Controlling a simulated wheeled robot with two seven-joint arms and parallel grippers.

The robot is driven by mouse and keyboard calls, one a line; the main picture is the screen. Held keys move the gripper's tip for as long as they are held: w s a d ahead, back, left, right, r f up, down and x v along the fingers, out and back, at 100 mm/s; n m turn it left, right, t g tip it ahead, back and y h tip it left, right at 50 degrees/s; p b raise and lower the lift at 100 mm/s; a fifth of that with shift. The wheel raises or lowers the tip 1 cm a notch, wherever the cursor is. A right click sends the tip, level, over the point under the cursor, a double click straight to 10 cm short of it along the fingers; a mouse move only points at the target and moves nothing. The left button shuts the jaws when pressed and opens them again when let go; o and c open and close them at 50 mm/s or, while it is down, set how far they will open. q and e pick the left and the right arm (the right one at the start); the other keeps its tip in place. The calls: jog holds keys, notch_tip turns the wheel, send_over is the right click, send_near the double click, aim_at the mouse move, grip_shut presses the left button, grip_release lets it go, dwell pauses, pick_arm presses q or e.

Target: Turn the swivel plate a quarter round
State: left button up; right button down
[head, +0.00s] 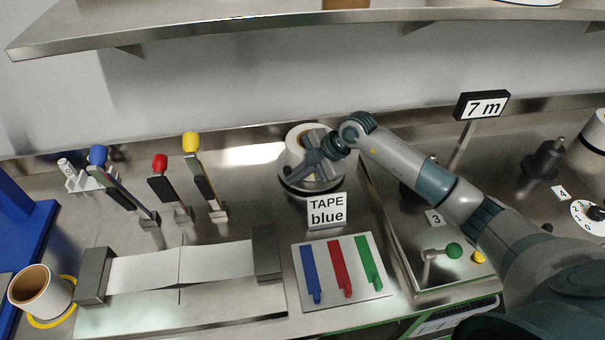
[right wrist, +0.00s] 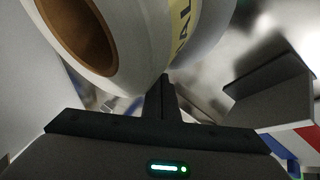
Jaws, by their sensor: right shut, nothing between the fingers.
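The swivel plate seems to be the round dark-rimmed base (head: 297,190) at the back middle of the bench, behind a sign reading "TAPE blue" (head: 327,211). A white roll (head: 296,143) stands on it, partly hidden by my right gripper (head: 291,178). That gripper reaches in from the right, its fingers shut and empty, in front of the roll and low over the base. In the right wrist view the shut fingers (right wrist: 163,90) point at the roll (right wrist: 125,75), which has a brown core and a lettered yellow band. I cannot tell whether they touch. My left gripper is out of view.
A board with blue, red and green strips (head: 342,268) lies in front of the sign. Levers with blue, red and yellow knobs (head: 190,142) stand to the left, behind a white paper web (head: 180,262). A metal tray (head: 452,282) lies under my right arm.

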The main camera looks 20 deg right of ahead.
dwell(0.3)
jog(key=shift+d, duration=0.1)
jog(key=shift+s+d+r+b, duration=0.15)
jog(key=shift+d+r+b, duration=0.1)
jog(key=shift+r+b, duration=0.1)
jog(key=b+v, duration=0.5)
jog(key=v, duration=1.1)
jog(key=shift+r, duration=0.2)
jog(key=shift+f, duration=0.15)
